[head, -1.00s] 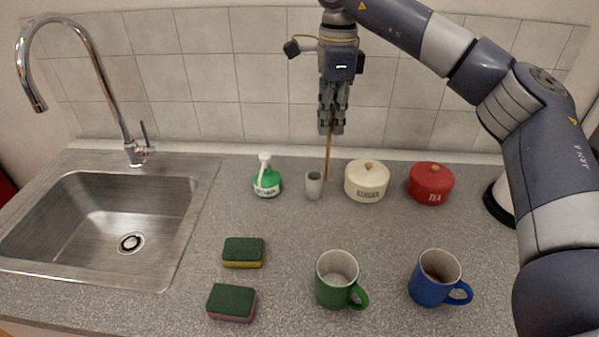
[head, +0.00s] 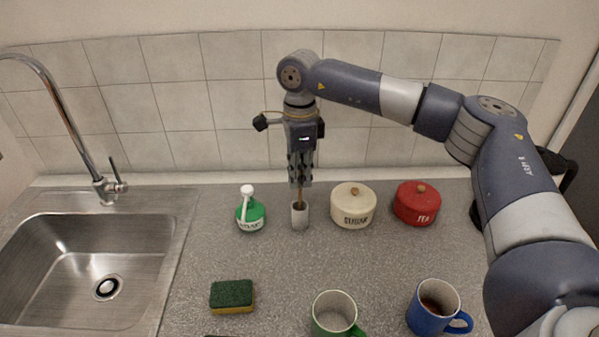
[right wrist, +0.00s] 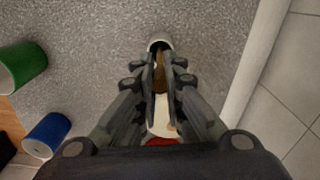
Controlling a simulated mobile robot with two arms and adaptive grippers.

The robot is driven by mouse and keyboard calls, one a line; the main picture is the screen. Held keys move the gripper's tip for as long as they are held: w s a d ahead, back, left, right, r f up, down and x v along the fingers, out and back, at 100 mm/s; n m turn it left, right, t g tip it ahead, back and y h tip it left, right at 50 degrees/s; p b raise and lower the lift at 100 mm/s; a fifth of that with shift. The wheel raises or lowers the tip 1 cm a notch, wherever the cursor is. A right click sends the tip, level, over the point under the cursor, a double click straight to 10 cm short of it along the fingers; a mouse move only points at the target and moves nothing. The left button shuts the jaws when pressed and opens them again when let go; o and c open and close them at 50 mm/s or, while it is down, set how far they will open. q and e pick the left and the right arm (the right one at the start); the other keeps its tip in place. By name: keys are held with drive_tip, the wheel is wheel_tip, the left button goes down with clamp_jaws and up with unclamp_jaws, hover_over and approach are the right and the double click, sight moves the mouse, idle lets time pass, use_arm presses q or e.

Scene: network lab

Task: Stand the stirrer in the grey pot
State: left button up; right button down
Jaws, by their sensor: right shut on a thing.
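The stirrer (head: 299,198) is a thin brown wooden stick, held upright. My right gripper (head: 300,184) is shut on its upper part, straight above the grey pot (head: 300,217). The pot is a small pale grey cylinder standing on the counter. In the head view the stirrer's lower end passes behind the near rim and appears to be inside the pot's mouth; its tip is hidden. In the right wrist view the stirrer (right wrist: 159,58) runs between the fingers toward the pot (right wrist: 160,38). My left gripper is not in view.
A green soap bottle (head: 250,215) stands left of the pot, a cream sugar canister (head: 352,208) and a red tea canister (head: 416,205) to its right. A sponge (head: 232,294), green mug (head: 333,314) and blue mug (head: 432,309) are in front. The sink (head: 90,270) is at left.

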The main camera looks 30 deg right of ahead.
drive_tip(key=shift+f, duration=0.15)
drive_tip(key=c, duration=1.7)
unclamp_jaws()
drive_tip(key=shift+f, duration=0.15)
drive_tip(key=shift+w+r, duration=0.1)
drive_tip(key=shift+r, duration=0.25)
use_arm(q)
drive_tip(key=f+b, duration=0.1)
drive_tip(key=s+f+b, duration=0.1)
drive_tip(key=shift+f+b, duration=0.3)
drive_tip(key=shift+b, duration=0.05)
use_arm(e)
wheel_tip(320, 180, up, 12)
drive_tip(key=shift+f, duration=0.15)
drive_tip(key=shift+f, duration=0.1)
